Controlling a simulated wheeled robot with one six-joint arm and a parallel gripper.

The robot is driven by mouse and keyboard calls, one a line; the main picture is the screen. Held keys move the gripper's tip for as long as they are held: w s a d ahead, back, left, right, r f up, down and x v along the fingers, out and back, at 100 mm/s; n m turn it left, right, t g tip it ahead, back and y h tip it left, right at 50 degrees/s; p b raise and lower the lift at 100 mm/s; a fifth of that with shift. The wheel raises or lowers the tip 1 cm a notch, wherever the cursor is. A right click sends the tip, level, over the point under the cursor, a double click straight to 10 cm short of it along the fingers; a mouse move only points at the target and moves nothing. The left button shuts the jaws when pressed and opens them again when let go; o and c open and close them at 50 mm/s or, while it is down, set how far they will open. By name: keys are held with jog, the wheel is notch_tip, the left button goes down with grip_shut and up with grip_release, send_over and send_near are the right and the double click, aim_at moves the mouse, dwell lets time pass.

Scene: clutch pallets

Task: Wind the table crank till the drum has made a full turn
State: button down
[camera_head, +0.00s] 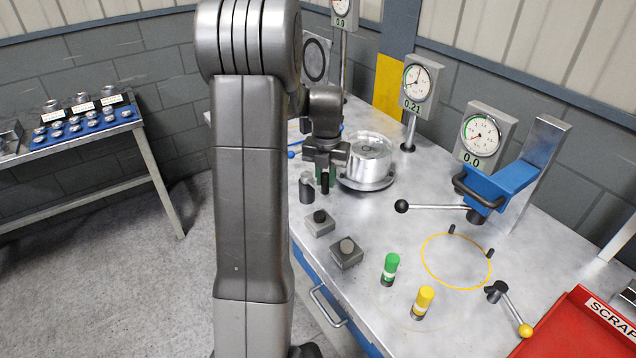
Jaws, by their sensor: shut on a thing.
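The silver drum (366,152) stands on a round metal plate on the steel table (345,215), left of its middle. My gripper (325,178) points down at the drum's left side. It is shut on a dark upright grip (325,186), which looks like the crank handle. The fingers hide most of this handle, and the crank's arm cannot be made out. The gauge (420,84) behind the drum reads 0.21.
A black-knobbed lever (430,207) reaches towards the drum from a blue clamp (500,185). A red scrap tray (570,330) fills the right corner.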

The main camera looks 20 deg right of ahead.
jog(key=shift+d+n, duration=0.3)
jog(key=shift+n, duration=0.1)
jog(key=c, duration=1.3)
grip_release()
jog(key=shift+d, duration=0.1)
notch_tip(320, 180, up, 14)
jog(key=shift+f+b, duration=0.1)
jog(key=shift+b, duration=0.65)
